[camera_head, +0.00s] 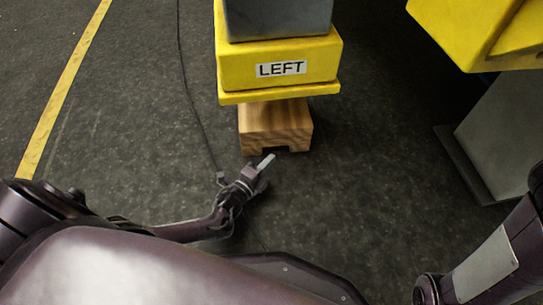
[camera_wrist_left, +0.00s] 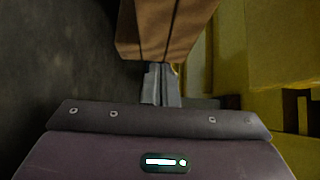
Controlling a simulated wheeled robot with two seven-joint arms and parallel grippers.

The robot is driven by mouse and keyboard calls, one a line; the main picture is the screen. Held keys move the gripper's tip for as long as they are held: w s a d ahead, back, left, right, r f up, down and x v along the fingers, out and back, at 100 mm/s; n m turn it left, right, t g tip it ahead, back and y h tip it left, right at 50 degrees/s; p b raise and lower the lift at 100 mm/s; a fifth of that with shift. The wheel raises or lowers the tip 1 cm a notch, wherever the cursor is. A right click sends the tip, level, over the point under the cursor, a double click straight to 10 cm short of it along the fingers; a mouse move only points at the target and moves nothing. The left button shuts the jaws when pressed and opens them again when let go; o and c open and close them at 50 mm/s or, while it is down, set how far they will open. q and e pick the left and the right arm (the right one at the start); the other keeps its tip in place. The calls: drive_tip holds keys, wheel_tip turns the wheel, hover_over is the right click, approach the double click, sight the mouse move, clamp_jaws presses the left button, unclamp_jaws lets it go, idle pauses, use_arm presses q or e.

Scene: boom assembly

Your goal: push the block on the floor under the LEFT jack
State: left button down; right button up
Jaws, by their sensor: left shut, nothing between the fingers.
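The wooden block (camera_head: 275,125) stands on the floor below the yellow LEFT jack (camera_head: 280,68). Its upper part is hidden by the jack's yellow plate, and a dark notch shows at its lower front edge. I cannot tell whether a gap separates block and plate. My left gripper (camera_head: 266,162) is shut and empty, low at the block's near side. In the left wrist view, its fingertips (camera_wrist_left: 161,70) meet the edge of the block (camera_wrist_left: 165,28); contact is not certain. The jack (camera_wrist_left: 285,50) fills the right side there. My right gripper is out of view.
A dark cable (camera_head: 187,85) runs along the floor left of the jack. A yellow structure (camera_head: 480,30) and a grey panel (camera_head: 500,135) stand at the right. A yellow line (camera_head: 65,85) marks the floor at left. Floor between line and cable is clear.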

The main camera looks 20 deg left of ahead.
use_arm(q)
drive_tip(key=p+v, duration=0.3)
drive_tip(key=v, duration=0.4)
drive_tip(key=shift+s+a, duration=0.15)
drive_tip(key=shift+s, duration=0.5)
drive_tip(key=shift+f, duration=0.1)
